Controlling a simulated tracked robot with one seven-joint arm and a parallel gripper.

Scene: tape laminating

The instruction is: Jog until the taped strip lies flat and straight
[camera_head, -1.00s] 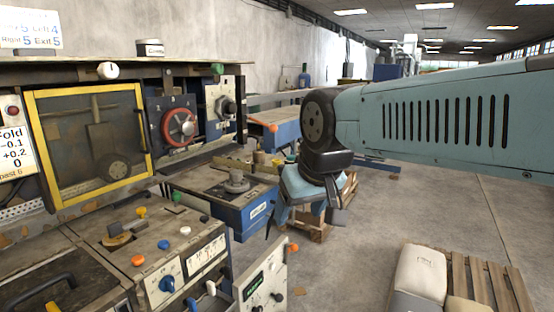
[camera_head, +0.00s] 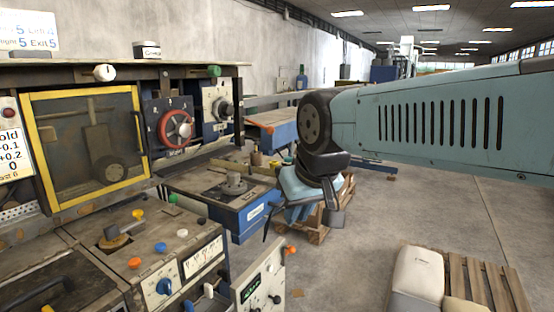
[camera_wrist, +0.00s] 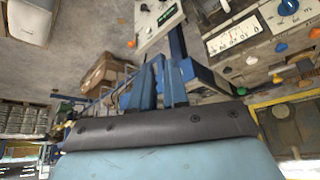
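The laminating machine fills the left of the head view. Its yellow-framed window (camera_head: 88,138) shows a dark roller and bracket behind dusty glass. The console (camera_head: 150,248) below carries a lever (camera_head: 116,238), coloured buttons, a blue knob (camera_head: 164,286) and a scale meter (camera_head: 203,258). I cannot make out the taped strip. My gripper (camera_head: 303,215) hangs in free air right of the console, apart from it. Its blue fingers also show in the wrist view (camera_wrist: 160,82); their opening is unclear.
A fold sign (camera_head: 10,150) hangs at far left.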

